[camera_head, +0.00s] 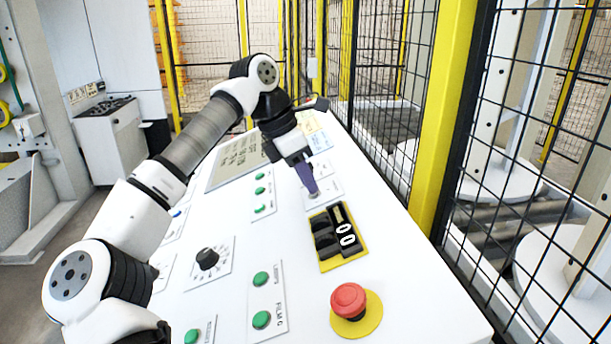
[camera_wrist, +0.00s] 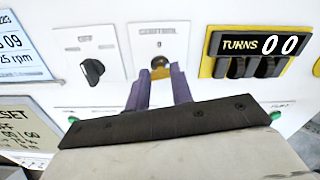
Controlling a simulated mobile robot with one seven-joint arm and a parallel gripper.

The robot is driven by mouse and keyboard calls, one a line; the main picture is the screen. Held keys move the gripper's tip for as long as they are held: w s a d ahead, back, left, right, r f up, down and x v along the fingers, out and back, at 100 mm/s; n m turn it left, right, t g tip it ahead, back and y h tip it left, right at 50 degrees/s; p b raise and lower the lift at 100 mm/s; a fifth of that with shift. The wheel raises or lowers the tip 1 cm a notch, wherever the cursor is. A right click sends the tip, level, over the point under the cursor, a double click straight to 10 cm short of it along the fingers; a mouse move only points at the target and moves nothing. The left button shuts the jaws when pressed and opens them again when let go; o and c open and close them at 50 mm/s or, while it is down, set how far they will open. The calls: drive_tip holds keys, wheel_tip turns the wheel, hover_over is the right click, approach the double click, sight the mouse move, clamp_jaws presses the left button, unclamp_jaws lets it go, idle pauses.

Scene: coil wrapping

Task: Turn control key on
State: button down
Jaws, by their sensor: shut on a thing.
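The control key (camera_wrist: 160,63) sits on a white plate marked CONTROL, with a small round brass-coloured part showing in the wrist view. My gripper (camera_wrist: 161,74) has purple fingers, and their tips are at the key, shut on it. Most of the key is hidden between the fingertips, so its turn angle cannot be told. In the head view my gripper (camera_head: 313,192) points down at the key's plate (camera_head: 328,188) on the white console.
The yellow TURNS counter (camera_head: 337,237) is close to the key, with a red emergency button (camera_head: 348,300) nearer the front. A black selector knob (camera_wrist: 93,71) is on the key's other side. Green buttons (camera_head: 261,279) dot the console (camera_head: 400,290). A mesh fence (camera_head: 390,110) runs along the right.

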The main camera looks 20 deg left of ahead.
drive_tip(key=shift+m, duration=1.1)
drive_tip(key=c, duration=1.2)
unclamp_jaws()
drive_tip(key=v, duration=1.3)
drive_tip(key=shift+a+r+b, duration=0.25)
drive_tip(key=shift+r+b, duration=0.05)
drive_tip(key=shift+r, duration=0.05)
drive_tip(key=shift+s, duration=0.1)
